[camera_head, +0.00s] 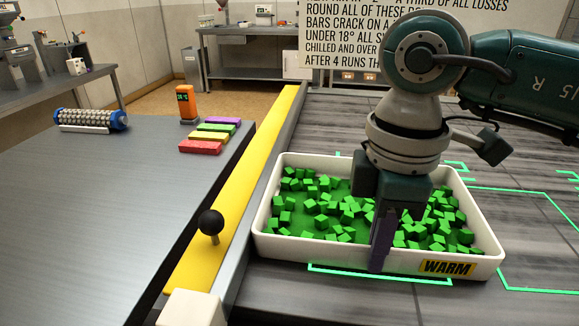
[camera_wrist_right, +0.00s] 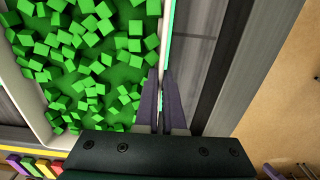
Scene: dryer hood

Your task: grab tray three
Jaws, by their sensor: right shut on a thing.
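A white tray (camera_head: 284,245) full of green cubes stands on the dark slatted surface at the right of the head view. Its front wall has a yellow label (camera_head: 447,267) reading WARM; I see no number on it. My right gripper (camera_head: 380,258) comes down from above and is shut on the tray's near wall, left of the label. The right wrist view shows its two purple fingers (camera_wrist_right: 161,100) on either side of the thin white tray wall (camera_wrist_right: 152,50). The fingers hide part of the wall and some cubes. My left gripper is not in view.
Left of the tray runs a yellow strip (camera_head: 245,185) with a black-knobbed lever (camera_head: 211,223). A grey table beyond it holds an orange device (camera_head: 187,104), several coloured bars (camera_head: 209,137) and a blue-ended roller (camera_head: 92,120). Green outlines mark the slatted surface around the tray.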

